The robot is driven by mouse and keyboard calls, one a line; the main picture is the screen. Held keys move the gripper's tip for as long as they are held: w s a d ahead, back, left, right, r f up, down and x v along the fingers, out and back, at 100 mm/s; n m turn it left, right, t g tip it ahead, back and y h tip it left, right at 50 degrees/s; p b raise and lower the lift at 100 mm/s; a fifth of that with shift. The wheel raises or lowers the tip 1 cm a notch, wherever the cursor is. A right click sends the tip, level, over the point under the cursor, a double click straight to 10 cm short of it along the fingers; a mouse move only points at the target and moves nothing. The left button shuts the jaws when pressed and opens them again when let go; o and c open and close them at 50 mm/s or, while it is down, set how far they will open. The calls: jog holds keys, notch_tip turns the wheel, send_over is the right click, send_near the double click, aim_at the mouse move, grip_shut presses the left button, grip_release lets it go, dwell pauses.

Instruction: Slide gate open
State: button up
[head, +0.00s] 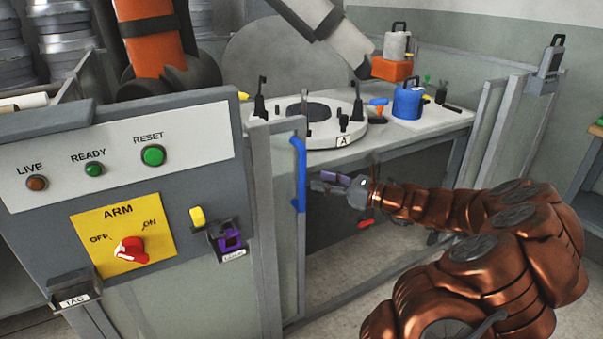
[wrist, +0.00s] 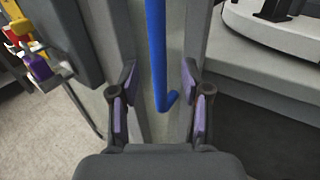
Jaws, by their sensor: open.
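The gate's grey metal frame (head: 262,210) stands at the right side of the control panel, with a vertical blue handle (head: 299,172) on its right edge. My gripper (head: 325,181) is just right of the handle's lower part in the head view. In the wrist view my open gripper (wrist: 158,95) has its purple-padded fingers on either side of the blue handle (wrist: 157,50), whose bent lower end lies between them. I cannot tell whether a finger touches it.
The control panel (head: 200,125) has a red knob (head: 130,250) and a purple lock (head: 230,240) near the gate. Behind, a worktable (head: 420,128) carries a round white mould (head: 325,125) and a blue container (head: 408,103). A fence panel (head: 490,135) stands at right.

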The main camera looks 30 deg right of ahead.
aim_at(303, 176)
jog(key=shift+x, duration=3.2)
grip_shut()
jog(key=shift+a, duration=0.1)
